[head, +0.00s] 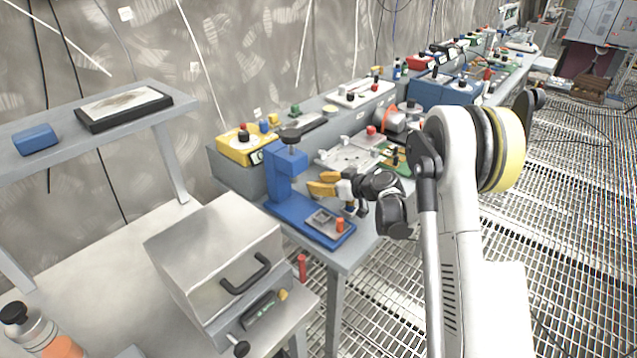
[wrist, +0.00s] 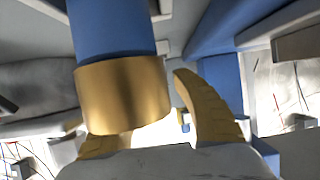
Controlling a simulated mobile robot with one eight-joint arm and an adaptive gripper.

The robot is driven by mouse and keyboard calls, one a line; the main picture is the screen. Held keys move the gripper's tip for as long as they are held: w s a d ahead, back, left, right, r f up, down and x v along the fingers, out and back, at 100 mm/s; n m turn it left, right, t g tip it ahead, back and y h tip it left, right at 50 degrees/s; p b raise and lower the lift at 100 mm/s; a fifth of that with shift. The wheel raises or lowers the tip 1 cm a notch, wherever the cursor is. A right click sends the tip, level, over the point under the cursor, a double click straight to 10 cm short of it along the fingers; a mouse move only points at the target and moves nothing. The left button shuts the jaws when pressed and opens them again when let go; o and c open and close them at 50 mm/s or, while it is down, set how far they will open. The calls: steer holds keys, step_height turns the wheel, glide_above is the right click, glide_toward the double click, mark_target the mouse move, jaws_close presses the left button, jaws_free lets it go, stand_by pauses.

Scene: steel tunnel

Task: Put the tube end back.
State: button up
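The tube end is a gold-coloured band (wrist: 125,98) on the lower end of a blue cylinder (wrist: 112,30) in the wrist view. My gripper (head: 318,182) has yellow fingers, and in the head view it is beside the blue stand (head: 283,180). In the wrist view the right finger curves up with a gap between it and the gold band. The left finger is mostly hidden behind the band, so I cannot tell whether it touches. The fingers are apart. The head view does not clearly show the gold band.
A blue base with a small tray and an orange piece (head: 340,225) lies below my gripper. A metal box with a black handle (head: 215,255) stands at the front left. A yellow device (head: 240,147) and other instruments crowd the bench behind. The grated floor (head: 580,200) is open at right.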

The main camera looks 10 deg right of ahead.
steer(key=shift+r, duration=0.1)
steer(key=p+v, duration=0.3)
steer(key=v, duration=0.8)
steer(key=shift+s+d+r+p, duration=0.15)
steer(key=shift+s+r+p, duration=0.1)
steer(key=shift+p, duration=0.15)
steer(key=shift+s+r, duration=0.2)
steer(key=s+a+r+m+g+h, duration=0.3)
steer(key=s+a+r, duration=0.4)
steer(key=s+r, duration=0.45)
steer(key=s+m+h, duration=0.4)
steer(key=s+h, duration=0.1)
steer(key=s, duration=1.6)
steer(key=shift+s+d+r+g, duration=0.25)
steer(key=shift+d+g, duration=0.1)
steer(key=shift+g, duration=0.05)
